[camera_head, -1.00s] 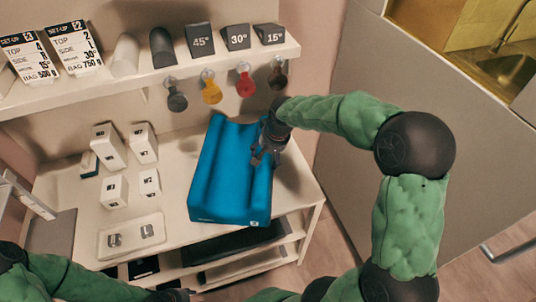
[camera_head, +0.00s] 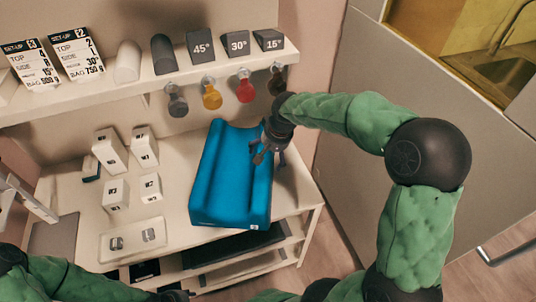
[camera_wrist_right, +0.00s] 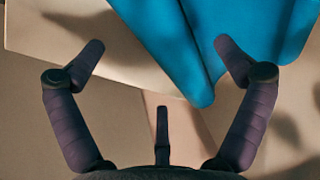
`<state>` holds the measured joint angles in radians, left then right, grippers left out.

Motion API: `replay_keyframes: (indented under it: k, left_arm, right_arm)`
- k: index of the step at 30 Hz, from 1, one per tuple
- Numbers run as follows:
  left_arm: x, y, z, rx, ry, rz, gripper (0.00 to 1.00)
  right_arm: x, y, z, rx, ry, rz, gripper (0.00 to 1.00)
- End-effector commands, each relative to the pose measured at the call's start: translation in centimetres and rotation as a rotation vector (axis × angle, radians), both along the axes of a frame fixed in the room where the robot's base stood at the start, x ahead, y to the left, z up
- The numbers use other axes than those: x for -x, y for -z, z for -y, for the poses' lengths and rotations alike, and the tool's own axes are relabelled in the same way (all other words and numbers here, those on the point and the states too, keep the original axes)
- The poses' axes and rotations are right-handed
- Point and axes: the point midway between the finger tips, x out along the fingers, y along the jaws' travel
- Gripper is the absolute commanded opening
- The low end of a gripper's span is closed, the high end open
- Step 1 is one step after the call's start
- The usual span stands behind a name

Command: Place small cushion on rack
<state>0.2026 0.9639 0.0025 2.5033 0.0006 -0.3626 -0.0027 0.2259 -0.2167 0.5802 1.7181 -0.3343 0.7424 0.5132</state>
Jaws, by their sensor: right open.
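A blue cushion (camera_head: 222,178) with a lengthwise hollow lies on the white table top (camera_head: 170,240) in the head view. My right gripper (camera_head: 263,153) is over the cushion's right edge, near its far half. In the right wrist view the open fingers (camera_wrist_right: 158,48) hold nothing. One finger overlaps the blue cushion (camera_wrist_right: 185,40) and the other is over bare pale surface. Whether a finger touches the cushion cannot be told. A white shelf rack (camera_head: 150,82) runs above the table, and lower shelves (camera_head: 240,262) sit beneath it. My left arm is at the bottom left; a dark end (camera_head: 172,295) is cut off there.
The upper shelf carries grey wedges (camera_head: 237,43), rolls (camera_head: 163,54) and label cards (camera_head: 75,52). Coloured tags (camera_head: 212,95) hang from hooks below it. Several white boxes (camera_head: 111,150) and a small tray (camera_head: 133,238) occupy the table's left part. A grey panel (camera_head: 400,190) stands at right.

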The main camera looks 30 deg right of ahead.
Motion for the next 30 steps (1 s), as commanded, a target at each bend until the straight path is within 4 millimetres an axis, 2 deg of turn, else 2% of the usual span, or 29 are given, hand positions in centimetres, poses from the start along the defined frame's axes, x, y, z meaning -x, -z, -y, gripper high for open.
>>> replay_keyframes:
  k: [1,6,12,19,30]
  left_arm:
    - [0.0,-0.8,0.0,0.0,0.0,0.0,0.4]
    - [0.0,-1.9,0.0,0.0,0.0,0.0,0.4]
    - [0.0,-2.6,0.0,0.0,0.0,0.0,0.4]
    - [0.0,-2.8,0.0,0.0,0.0,0.0,0.4]
    - [0.0,-2.7,0.0,0.0,0.0,0.0,0.4]
  right_arm:
    - [0.2,-1.6,0.1,0.0,0.0,0.004,1.0]
    - [1.1,-4.7,0.2,0.002,0.0,0.004,1.0]
    - [1.9,-7.0,0.3,0.001,-0.002,0.002,1.0]
    - [2.2,-7.7,0.3,0.0,-0.001,0.0,1.0]
    - [2.1,-7.3,0.1,-0.002,-0.006,-0.002,1.0]
